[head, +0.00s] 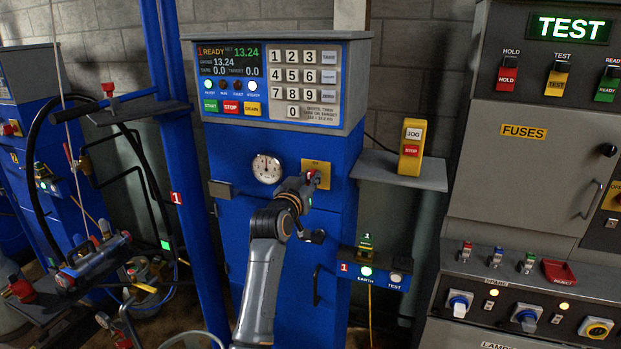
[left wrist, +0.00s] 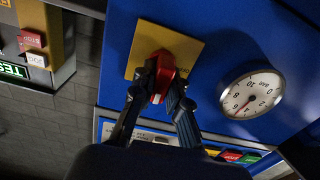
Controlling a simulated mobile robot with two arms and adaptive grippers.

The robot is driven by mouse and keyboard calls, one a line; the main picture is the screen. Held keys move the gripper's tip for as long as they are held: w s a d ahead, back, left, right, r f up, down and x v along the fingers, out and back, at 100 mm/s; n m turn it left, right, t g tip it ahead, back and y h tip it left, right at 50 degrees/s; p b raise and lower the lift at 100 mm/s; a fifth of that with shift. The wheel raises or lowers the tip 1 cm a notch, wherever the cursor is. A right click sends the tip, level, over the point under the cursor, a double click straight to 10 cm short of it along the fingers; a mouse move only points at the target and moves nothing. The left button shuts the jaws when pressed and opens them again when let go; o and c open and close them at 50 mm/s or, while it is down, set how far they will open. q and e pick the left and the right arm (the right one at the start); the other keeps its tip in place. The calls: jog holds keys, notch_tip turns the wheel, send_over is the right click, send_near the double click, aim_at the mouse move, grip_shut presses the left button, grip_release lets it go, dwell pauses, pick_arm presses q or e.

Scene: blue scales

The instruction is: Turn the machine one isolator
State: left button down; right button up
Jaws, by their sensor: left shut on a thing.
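The machine one cabinet (head: 228,150) is blue, with a display, a keypad and a round gauge. Its isolator is a red knob (left wrist: 160,68) on a square yellow plate (left wrist: 185,45). The yellow plate also shows in the head view (head: 325,165), right of the gauge, with the knob mostly hidden by my gripper. My left gripper (head: 312,178) is at the plate. In the left wrist view its two dark fingers (left wrist: 162,92) are shut on the red knob, one on each side. My right gripper is not in view.
The display (head: 230,68) reads READY and 13.24. A yellow JOG/STOP box (head: 411,147) stands on a grey shelf (head: 372,165) to the right. Below it is an EARTH/TEST panel (head: 375,278). A grey TEST cabinet (head: 535,160) stands far right. A blue post (head: 185,190) rises at left.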

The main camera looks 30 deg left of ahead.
pick_arm(q)
jog(key=n+p, duration=0.1)
jog(key=n, duration=0.1)
jog(key=n+p, duration=0.2)
jog(key=shift+a+r+n, duration=0.15)
jog(key=shift+n, duration=0.15)
jog(key=n+p, duration=0.3)
jog(key=n, duration=0.1)
jog(key=shift+a, duration=0.1)
jog(key=n, duration=0.1)
jog(key=n+p, duration=0.1)
jog(key=n, duration=0.1)
jog(key=n+p, duration=0.1)
jog(key=n, duration=0.1)
jog(key=shift+f, duration=0.25)
jog(key=shift+s+a+f+n+p, duration=0.1)
jog(key=shift+n+p, duration=0.5)
jog(key=shift+n, duration=0.35)
jog(key=shift+f+n+p, duration=0.1)
jog(key=shift+n+p, duration=0.45)
jog(key=shift+n, duration=0.4)
jog(key=c, duration=1.3)
grip_release()
jog(key=shift+f, duration=0.1)
